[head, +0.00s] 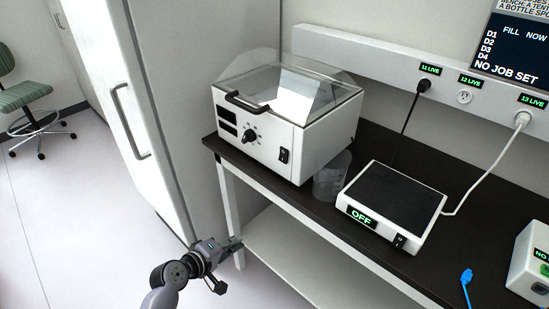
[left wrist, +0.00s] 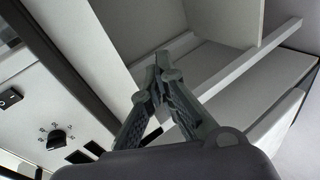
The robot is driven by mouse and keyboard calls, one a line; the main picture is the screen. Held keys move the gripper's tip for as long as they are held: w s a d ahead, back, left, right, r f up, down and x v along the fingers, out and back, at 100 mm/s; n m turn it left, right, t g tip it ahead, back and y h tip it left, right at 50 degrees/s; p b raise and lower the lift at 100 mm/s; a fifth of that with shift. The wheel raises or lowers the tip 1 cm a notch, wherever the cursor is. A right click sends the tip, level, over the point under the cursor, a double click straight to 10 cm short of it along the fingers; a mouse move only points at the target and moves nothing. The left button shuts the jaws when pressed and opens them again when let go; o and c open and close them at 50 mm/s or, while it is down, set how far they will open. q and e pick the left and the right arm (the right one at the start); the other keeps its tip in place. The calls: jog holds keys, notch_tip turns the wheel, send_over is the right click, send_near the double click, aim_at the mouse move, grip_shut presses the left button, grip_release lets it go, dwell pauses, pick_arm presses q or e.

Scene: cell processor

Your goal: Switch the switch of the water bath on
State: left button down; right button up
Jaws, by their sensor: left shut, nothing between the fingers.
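The water bath (head: 285,115) is a white box with a clear lid and a black handle, standing on the dark bench. Its front has a dark round knob (head: 249,135) and a black rocker switch (head: 284,155) near the right corner. In the left wrist view the knob (left wrist: 56,139) and the switch (left wrist: 10,97) show at the left. I cannot tell the rocker's position. My left gripper (head: 234,243) is below and in front of the bath, beside the bench leg, apart from the switch. Its fingertips (left wrist: 163,60) are together and empty. My right gripper is out of view.
A clear beaker (head: 331,178) stands right of the bath. A hotplate (head: 392,203) reading OFF is further right, with a blue item (head: 466,277) beyond. The bench edge and lower shelf (head: 300,258) are near my left gripper. A tall white cabinet (head: 165,90) stands left.

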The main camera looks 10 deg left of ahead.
aim_at(282, 162)
pick_arm(q)
notch_tip(282, 162, up, 22)
jog(key=d+t+h+p, duration=0.1)
jog(key=d+t+h, duration=0.1)
jog(key=h, duration=0.1)
jog(key=shift+w+f+n+t+h, duration=0.15)
jog(key=shift+w+n+t+h, duration=0.15)
jog(key=shift+h, duration=0.1)
jog(key=shift+p, duration=0.3)
jog(key=p+x, duration=0.3)
jog(key=x, duration=1.1)
jog(key=shift+f, duration=0.1)
